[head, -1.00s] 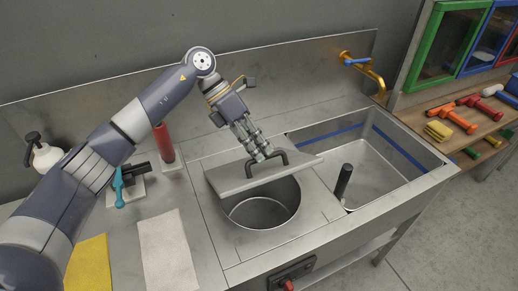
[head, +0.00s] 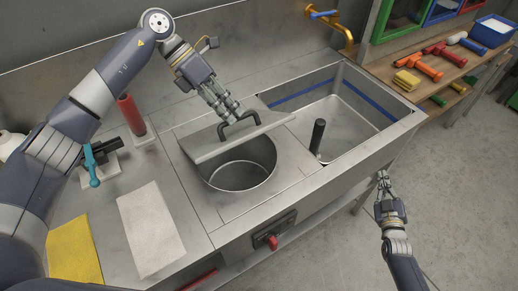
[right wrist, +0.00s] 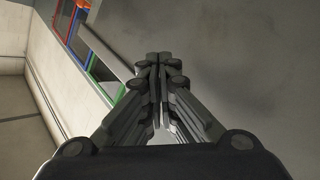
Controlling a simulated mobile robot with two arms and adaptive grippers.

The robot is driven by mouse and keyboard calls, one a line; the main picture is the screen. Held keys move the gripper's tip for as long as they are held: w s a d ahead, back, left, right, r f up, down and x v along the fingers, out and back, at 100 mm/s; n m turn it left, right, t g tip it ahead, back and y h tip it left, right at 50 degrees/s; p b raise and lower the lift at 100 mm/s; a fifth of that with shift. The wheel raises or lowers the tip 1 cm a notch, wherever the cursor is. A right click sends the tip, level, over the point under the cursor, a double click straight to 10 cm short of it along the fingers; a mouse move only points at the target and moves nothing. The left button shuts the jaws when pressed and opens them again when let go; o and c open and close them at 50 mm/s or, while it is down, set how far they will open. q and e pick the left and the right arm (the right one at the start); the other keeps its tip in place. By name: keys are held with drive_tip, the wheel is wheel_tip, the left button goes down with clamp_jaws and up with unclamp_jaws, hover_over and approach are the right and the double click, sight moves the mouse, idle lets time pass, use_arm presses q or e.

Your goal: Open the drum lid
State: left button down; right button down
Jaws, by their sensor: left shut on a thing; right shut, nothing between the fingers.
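The drum lid (head: 205,147) is a flat grey metal plate with a black bar handle (head: 240,126). It stands tilted up at the back of the round drum opening (head: 242,176), which is uncovered toward the front. My left gripper (head: 229,116) is shut on the lid handle from above and behind. My right gripper (head: 383,183) is shut and empty, held over the floor to the right of the counter's front edge. The right wrist view shows its closed fingers (right wrist: 160,70) with nothing between them.
A sink basin (head: 345,125) with a black upright post (head: 318,138) lies right of the drum. A red knob (head: 271,241) is on the counter front. A white cloth (head: 150,228), a yellow cloth (head: 74,250) and a red cylinder (head: 131,114) are on the left.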

use_arm(q)
drive_tip(key=shift+w+a+f, duration=0.1)
drive_tip(key=shift+a+f, duration=0.15)
drive_tip(key=shift+f, duration=0.05)
use_arm(e)
wheel_tip(320, 180, up, 9)
drive_tip(key=w+d+t, duration=0.2)
drive_tip(key=w, duration=0.1)
drive_tip(key=s+a+r+n+t+y, duration=0.25)
drive_tip(key=a+r+n, duration=0.35)
drive_tip(key=a+n, duration=0.3)
drive_tip(key=s+a+n+g+y, duration=0.2)
drive_tip(key=s+a+n, duration=0.3)
drive_tip(key=a+n, duration=0.3)
drive_tip(key=s+a+n+g+y, duration=0.1)
drive_tip(key=s+a+n+y, duration=0.4)
drive_tip(key=a+n, duration=0.4)
drive_tip(key=s+a+n+g+y, duration=0.2)
drive_tip(key=s+a+n+y, duration=0.2)
drive_tip(key=a+n, duration=0.5)
drive_tip(key=shift+s+a+n+g, duration=0.1)
drive_tip(key=shift+s+n+g, duration=0.25)
drive_tip(key=shift+s+n, duration=0.7)
drive_tip(key=shift+w+a+n, duration=0.2)
drive_tip(key=shift+w+n, duration=0.05)
drive_tip(key=r+x, duration=0.2)
drive_tip(key=x, duration=1)
drive_tip(key=shift+r, duration=0.4)
